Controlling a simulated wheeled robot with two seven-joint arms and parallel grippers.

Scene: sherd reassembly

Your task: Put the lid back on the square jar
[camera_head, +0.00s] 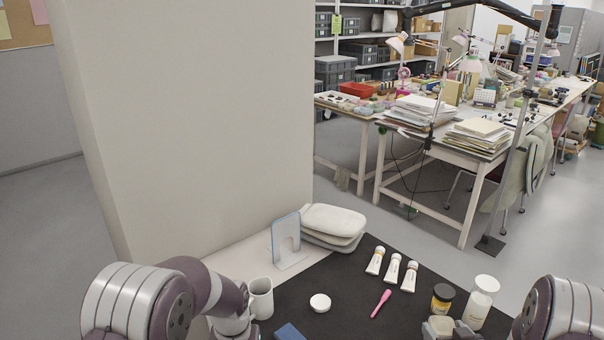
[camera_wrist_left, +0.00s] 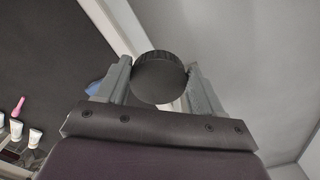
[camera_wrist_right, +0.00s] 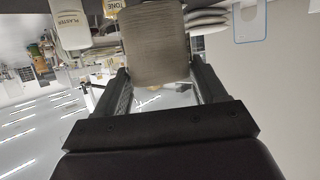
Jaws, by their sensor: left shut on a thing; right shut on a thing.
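The lid (camera_wrist_left: 160,80) is dark and round with a ribbed edge. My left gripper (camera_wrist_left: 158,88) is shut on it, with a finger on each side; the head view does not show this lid. The square jar (camera_wrist_right: 155,45) is a greyish-tan block in the right wrist view. My right gripper (camera_wrist_right: 160,78) is shut on its sides. In the head view the jar's pale top (camera_head: 438,325) shows at the bottom edge, with a dark part of my right gripper (camera_head: 462,330) beside it. The jar's lower part is hidden there.
A dark-lidded yellow-label jar (camera_head: 442,298) and a white bottle (camera_head: 481,301) stand just behind the square jar. Several white tubes (camera_head: 392,269), a pink tool (camera_head: 381,303), a white disc (camera_head: 320,302), a pale cup (camera_head: 261,298) and a blue block (camera_head: 289,332) are further left.

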